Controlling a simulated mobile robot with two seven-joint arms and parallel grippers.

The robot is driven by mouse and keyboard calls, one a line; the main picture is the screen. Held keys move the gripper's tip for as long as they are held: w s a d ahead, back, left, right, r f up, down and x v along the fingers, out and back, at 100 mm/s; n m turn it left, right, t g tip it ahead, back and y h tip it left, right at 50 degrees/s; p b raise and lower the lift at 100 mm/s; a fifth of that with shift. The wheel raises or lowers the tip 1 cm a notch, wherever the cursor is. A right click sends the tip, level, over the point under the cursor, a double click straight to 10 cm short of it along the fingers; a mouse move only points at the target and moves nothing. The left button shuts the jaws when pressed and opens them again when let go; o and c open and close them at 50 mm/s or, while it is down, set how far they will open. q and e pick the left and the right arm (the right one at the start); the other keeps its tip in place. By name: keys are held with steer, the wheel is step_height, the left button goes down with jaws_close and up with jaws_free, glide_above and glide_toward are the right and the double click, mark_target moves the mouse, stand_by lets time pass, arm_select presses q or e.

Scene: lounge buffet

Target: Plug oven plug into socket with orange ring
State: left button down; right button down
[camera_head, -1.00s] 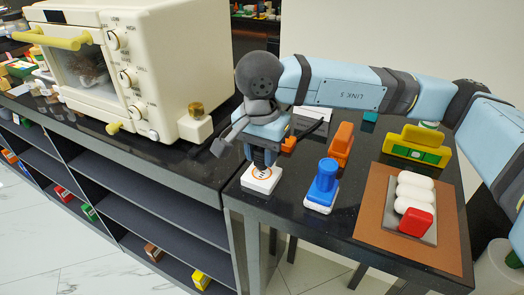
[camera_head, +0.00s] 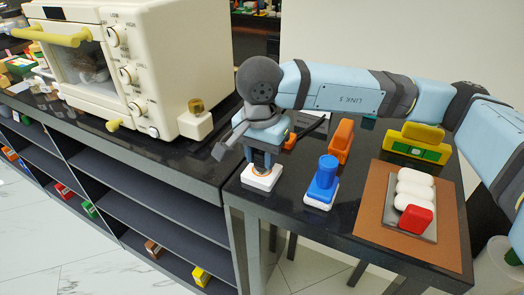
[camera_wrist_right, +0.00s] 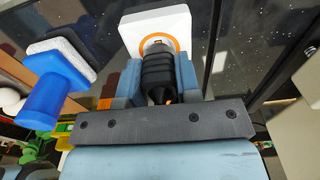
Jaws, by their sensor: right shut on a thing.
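The white socket block with the orange ring (camera_head: 258,182) stands at the near left corner of the right-hand dark table. My right gripper (camera_head: 262,161) is right above it, pointing down. In the right wrist view, the gripper (camera_wrist_right: 158,75) is shut on the ribbed black oven plug (camera_wrist_right: 158,73). The plug's far end is at the ring of the white socket block (camera_wrist_right: 152,24). Whether its pins are inside the socket is hidden. The cream oven (camera_head: 150,60) stands on the counter to the left. My left gripper is not in view.
A blue plug-like piece on a white base (camera_head: 322,180) stands just right of the socket, with an orange piece (camera_head: 341,140) behind it. A brown board (camera_head: 373,215) and a yellow-green object (camera_head: 418,143) are farther right.

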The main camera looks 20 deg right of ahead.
steer(key=shift+f, duration=0.5)
steer(key=c, duration=0.7)
jaws_free()
steer(key=shift+c, duration=0.2)
steer(key=shift+r, duration=0.1)
steer(key=r, duration=1.2)
steer(key=shift+s+a, duration=0.2)
steer(key=shift+a, duration=0.05)
